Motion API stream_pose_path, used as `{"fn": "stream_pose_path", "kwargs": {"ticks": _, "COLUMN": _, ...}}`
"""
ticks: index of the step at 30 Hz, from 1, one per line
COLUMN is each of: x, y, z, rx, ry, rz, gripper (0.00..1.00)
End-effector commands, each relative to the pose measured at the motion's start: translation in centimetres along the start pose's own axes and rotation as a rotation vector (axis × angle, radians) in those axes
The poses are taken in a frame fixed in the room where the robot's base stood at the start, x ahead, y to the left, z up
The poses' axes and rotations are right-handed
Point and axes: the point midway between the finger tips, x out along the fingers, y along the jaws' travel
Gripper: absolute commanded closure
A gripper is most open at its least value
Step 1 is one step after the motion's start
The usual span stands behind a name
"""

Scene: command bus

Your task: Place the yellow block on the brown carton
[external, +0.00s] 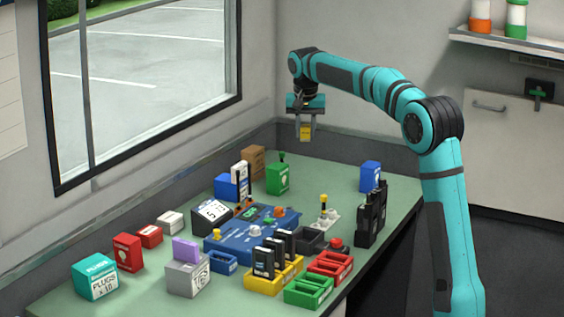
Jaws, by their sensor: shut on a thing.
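My gripper (306,138) is shut on the yellow block (306,132) and holds it in the air, well above the table. The jaws point down. The brown carton (257,160) stands at the far end of the table, against the back ledge. It is lower than the block and to its left in the picture. Its front left is partly hidden by a white-and-blue item. I see nothing on the part of its top that shows.
A green box (277,178) stands right of the carton, and a blue box (371,176) farther right. A blue board (250,238) with small parts fills the table's middle. Black radios (372,212) stand at the right edge. Bare table lies between the green and blue boxes.

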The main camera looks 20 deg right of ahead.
Motion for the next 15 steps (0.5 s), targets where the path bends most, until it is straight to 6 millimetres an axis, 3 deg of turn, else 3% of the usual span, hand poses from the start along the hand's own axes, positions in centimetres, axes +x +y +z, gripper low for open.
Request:
{"fn": "stream_pose_path", "kwargs": {"ticks": 3, "x": 0.1, "y": 1.2, "z": -1.4, "rx": 0.035, "ry": 0.001, "rz": 0.005, "gripper": 1.00}}
{"fn": "stream_pose_path", "kwargs": {"ticks": 6, "x": 0.2, "y": 1.2, "z": -2.1, "rx": 0.046, "ry": 0.000, "rz": 0.008, "gripper": 1.00}}
{"fn": "stream_pose_path", "kwargs": {"ticks": 15, "x": 0.6, "y": -3.6, "z": -4.4, "rx": 0.046, "ry": 0.001, "rz": 0.007, "gripper": 1.00}}
